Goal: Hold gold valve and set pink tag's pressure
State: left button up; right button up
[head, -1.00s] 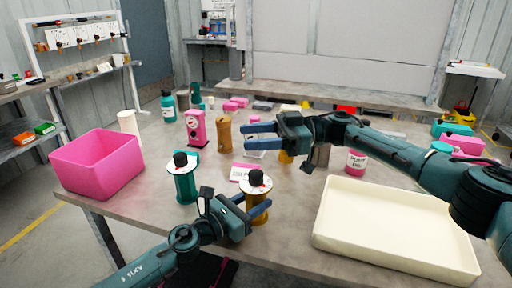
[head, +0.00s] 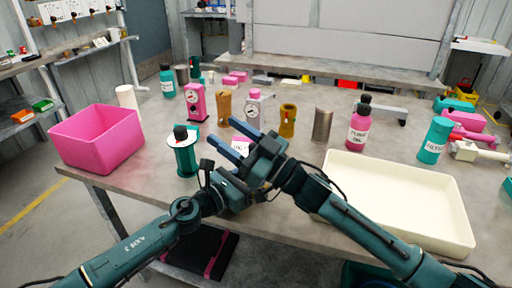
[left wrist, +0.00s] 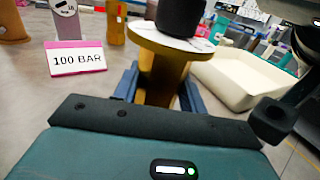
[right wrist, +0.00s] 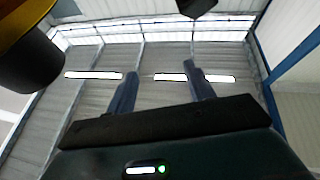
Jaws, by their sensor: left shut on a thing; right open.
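The gold valve (left wrist: 160,75) stands between the blue fingers of my left gripper (left wrist: 160,88) in the left wrist view; it has a white dial top and a black knob. In the head view my right gripper (head: 231,137) hides the valve. The right gripper is open with nothing between its fingers; it also shows in the right wrist view (right wrist: 160,82). There a black knob (right wrist: 30,62) with a gold edge is close at upper left, outside the fingers. A pink-edged tag (left wrist: 76,58) reads 100 BAR; in the head view it is mostly hidden.
A teal valve (head: 184,155) stands left of the grippers, by a pink bin (head: 97,150). A cream tray (head: 400,205) fills the right front. Several bottles and cylinders, including a pink bottle (head: 359,128) and a metal cylinder (head: 322,124), stand behind the grippers.

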jog(key=s+d+f+m+t+h, duration=0.5)
jog(key=d+f+m+h, duration=0.25)
jog(key=d+h, duration=0.3)
jog(key=shift+h, duration=0.45)
jog(key=x, duration=1.1)
jog(key=shift+w+a+r, duration=0.25)
jog(key=shift+a, duration=0.05)
jog(key=shift+c, duration=0.3)
jog(key=c, duration=0.9)
jog(key=shift+d, duration=0.1)
